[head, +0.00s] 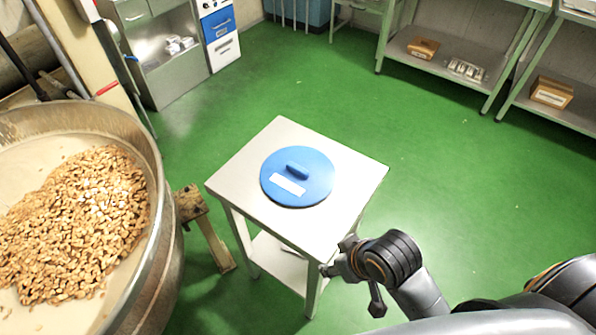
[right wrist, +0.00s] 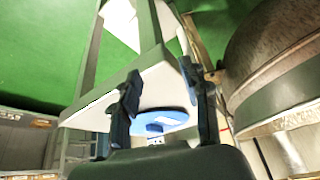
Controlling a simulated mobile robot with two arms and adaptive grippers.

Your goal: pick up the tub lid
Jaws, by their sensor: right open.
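The tub lid (head: 317,190) is a round blue disc with a raised blue bar handle and a white label. It lies flat on a small pale table (head: 353,182), handle up. It also shows in the right wrist view (right wrist: 174,116), beyond and partly between the fingers. My right gripper (head: 336,258) is by the table's near right edge, in front of the lid and apart from it. In the right wrist view my right gripper (right wrist: 163,90) has its two dark fingers spread, with nothing held. My left gripper is not in view.
A large metal kettle (head: 155,235) full of nougat-coloured pieces (head: 85,215) stands left of the table. Shelves with small boxes (head: 423,48) stand at the back right, and a metal cabinet (head: 165,75) at the back left. Green floor (head: 455,170) is clear right of the table.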

